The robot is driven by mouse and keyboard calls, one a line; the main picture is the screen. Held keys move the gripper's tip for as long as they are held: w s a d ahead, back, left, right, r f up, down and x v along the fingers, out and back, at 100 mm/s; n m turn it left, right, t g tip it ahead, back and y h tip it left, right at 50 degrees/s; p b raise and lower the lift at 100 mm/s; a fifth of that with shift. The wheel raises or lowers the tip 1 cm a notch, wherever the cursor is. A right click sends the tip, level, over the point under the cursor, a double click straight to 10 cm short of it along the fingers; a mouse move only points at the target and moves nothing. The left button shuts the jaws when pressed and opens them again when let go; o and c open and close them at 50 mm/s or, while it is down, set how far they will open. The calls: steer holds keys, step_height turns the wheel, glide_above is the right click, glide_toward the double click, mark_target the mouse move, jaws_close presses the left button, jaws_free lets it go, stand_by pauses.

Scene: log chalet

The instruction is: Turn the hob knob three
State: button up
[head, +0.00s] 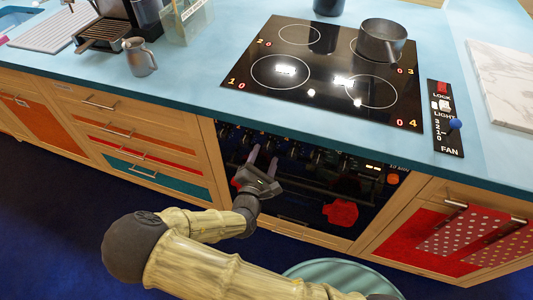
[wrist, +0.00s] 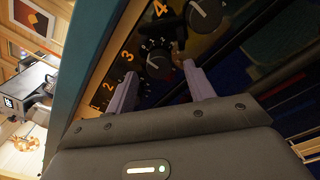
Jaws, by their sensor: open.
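The hob knob three is a dark round knob (wrist: 158,66) beside an orange "3" in the wrist view. My gripper (wrist: 160,70) is open, one pale finger on either side of this knob. The tips look close to it, but contact cannot be told. In the head view my gripper (head: 264,157) is in front of the knob panel and partly covers the row of knobs. The black hob (head: 330,75) shows a red 0 beside its orange 3. A grey pot (head: 381,43) stands on its back right zone.
Another knob (wrist: 205,15) sits by the orange "4". The oven front (head: 310,190) has a rail and a red cloth (head: 341,212). A control strip (head: 446,118) with a blue fan knob is right of the hob. A metal jug (head: 140,57) stands left on the counter.

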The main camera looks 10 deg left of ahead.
steer(key=shift+w, duration=1.35)
steer(key=c, duration=1)
steer(key=shift+o, duration=0.2)
